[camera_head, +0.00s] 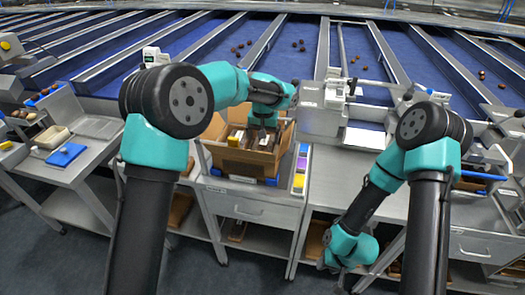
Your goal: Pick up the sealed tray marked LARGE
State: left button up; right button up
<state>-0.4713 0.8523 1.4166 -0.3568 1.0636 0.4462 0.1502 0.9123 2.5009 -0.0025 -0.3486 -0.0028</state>
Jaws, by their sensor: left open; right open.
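An open cardboard box (247,157) stands on the middle bench, with several dark and pale packed items inside. No lettering can be read, so I cannot tell which item is the tray marked LARGE. My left gripper (262,132) points down into the box, open, above or among these items; my arm hides part of them. My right gripper (346,283) hangs low at the bottom edge of the view, in front of the benches and away from the box. It is open and only partly seen.
A strip of coloured cards (300,168) lies right of the box. A grey machine (322,110) stands behind the right bench. A blue pad (66,154) and a cream tub (52,137) sit on the left bench. Blue belts with scattered dates (298,45) run behind.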

aim_at(262, 146)
pick_arm(q)
notch_tip(262, 146, down, 4)
jog(key=shift+a+f, duration=0.15)
jog(key=shift+f, duration=0.1)
dwell(0.4)
jog(key=c, duration=0.8)
jog(key=shift+o, duration=0.2)
jog(key=shift+r, duration=0.15)
notch_tip(262, 146, up, 18)
dwell(0.4)
